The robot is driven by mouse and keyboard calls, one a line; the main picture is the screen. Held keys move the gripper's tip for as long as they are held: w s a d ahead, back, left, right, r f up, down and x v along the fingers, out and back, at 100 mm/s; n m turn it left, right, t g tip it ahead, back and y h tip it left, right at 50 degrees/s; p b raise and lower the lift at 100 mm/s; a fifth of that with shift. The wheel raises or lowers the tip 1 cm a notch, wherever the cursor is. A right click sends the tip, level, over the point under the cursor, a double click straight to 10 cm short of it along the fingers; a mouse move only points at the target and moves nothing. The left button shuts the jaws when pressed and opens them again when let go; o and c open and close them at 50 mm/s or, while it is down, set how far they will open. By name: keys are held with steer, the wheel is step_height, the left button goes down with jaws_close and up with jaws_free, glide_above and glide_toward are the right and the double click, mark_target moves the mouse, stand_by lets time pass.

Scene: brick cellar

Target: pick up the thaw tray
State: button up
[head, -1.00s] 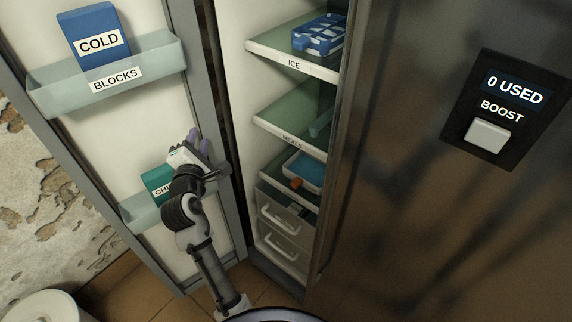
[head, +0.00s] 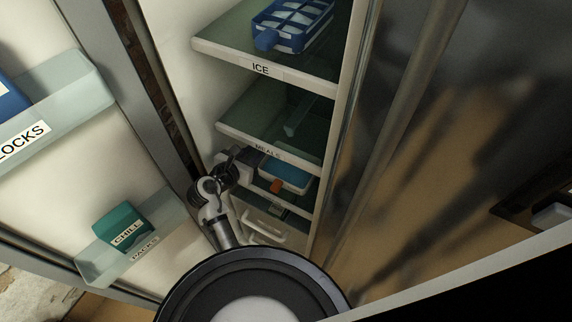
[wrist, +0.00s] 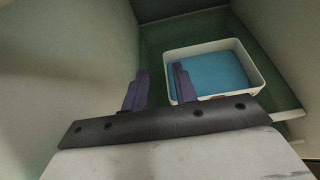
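A white-rimmed tray with a blue inside, probably the thaw tray (head: 296,190), sits on the shelf below the one labelled MEALS. An orange part shows at its front. In the wrist view the tray (wrist: 257,72) lies ahead and to the right, level on its shelf. My gripper (head: 237,153) is at the left of the tray, close to the shelf opening. In the wrist view its two purple fingers (wrist: 160,82) stand apart with nothing between them. The right finger overlaps the tray's left edge in the picture; I cannot tell whether they touch.
Above are the MEALS shelf (head: 262,149) and the ICE shelf (head: 230,50) with a blue ice tray (head: 290,28). A drawer handle (head: 262,224) is below. The open door at left carries a teal chill pack (head: 122,228) in a bin. A steel door (head: 420,120) stands at right.

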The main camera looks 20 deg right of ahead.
step_height(320, 180, down, 7)
steer(key=shift+s+r, duration=0.1)
steer(key=shift+r, duration=0.05)
steer(key=shift+x, duration=0.9)
steer(key=x, duration=0.5)
steer(key=shift+w+d+p, duration=0.25)
steer(key=shift+w+p, duration=0.05)
steer(key=shift+p, duration=0.1)
jaws_close()
